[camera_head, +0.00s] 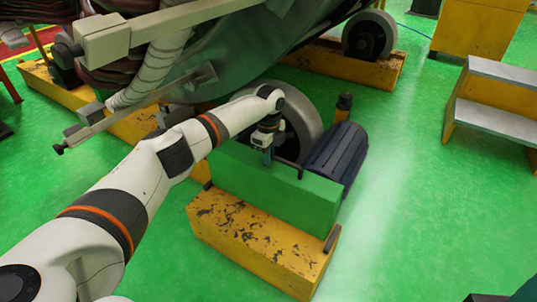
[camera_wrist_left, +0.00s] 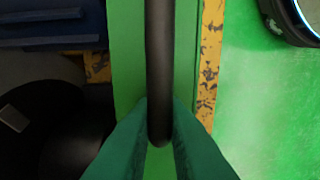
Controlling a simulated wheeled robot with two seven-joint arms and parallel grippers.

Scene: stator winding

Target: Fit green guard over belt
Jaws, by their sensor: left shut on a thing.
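The green guard (camera_head: 265,190) is a long box-shaped cover standing upright between the yellow block and the grey wheel and motor. My left gripper (camera_head: 267,155) is above its top and shut on its dark bar handle. In the left wrist view the handle (camera_wrist_left: 160,55) runs between the fingers (camera_wrist_left: 160,115), along the guard's green top (camera_wrist_left: 129,60). The belt cannot be made out; the guard stands in front of where the wheel (camera_head: 300,115) and motor (camera_head: 338,158) meet it. I cannot tell how fully the guard is seated. My right gripper does not show.
A chipped yellow block (camera_head: 255,240) lies directly in front of the guard. The large machine drum (camera_head: 240,50) and a projecting beige bar (camera_head: 130,115) are close to my left arm. Grey-topped steps (camera_head: 495,100) stand at right. The green floor (camera_head: 420,210) between is clear.

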